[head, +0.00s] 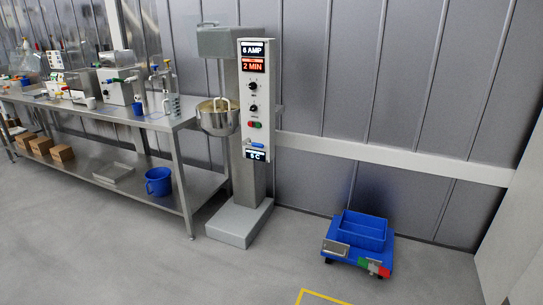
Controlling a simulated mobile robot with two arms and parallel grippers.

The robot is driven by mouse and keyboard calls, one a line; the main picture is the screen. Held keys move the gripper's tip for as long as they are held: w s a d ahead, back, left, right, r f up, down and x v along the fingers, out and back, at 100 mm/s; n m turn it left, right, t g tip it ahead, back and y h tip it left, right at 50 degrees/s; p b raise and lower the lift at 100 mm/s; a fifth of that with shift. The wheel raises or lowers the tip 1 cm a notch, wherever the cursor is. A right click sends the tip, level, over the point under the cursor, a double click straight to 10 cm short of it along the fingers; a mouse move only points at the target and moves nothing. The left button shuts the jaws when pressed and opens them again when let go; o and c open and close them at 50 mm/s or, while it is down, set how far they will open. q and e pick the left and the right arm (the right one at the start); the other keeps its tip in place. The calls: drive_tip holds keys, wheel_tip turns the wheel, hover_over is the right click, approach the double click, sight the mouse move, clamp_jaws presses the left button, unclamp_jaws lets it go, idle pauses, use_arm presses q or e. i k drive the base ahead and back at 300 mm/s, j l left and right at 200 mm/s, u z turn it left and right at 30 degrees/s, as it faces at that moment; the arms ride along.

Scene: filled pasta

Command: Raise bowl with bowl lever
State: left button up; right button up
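A tall grey floor mixer (247,185) stands left of the middle against the metal wall. Its steel bowl (218,122) hangs at mid height on the mixer's left side, under the grey mixer head (224,41). A tool shaft reaches down into the bowl. The control panel (258,90) on the front shows "6 AMP" and "2 MIN", with knobs, a green and a red button, and a small blue part (256,145) low down. I cannot tell which part is the bowl lever. Neither of my grippers shows in the head view.
A steel table (150,118) with several machines and a measuring jug runs along the left. Its lower shelf holds cardboard boxes and a blue bucket (159,181). A blue cart (358,246) with a bin stands right. The floor before the mixer is clear.

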sight(247, 141)
drive_tip(key=i+l+u, duration=0.25)
drive_tip(key=i, duration=0.15)
drive_tip(key=i+j+z, duration=0.5)
drive_tip(key=i+j, duration=1.65)
drive_tip(key=i, duration=0.05)
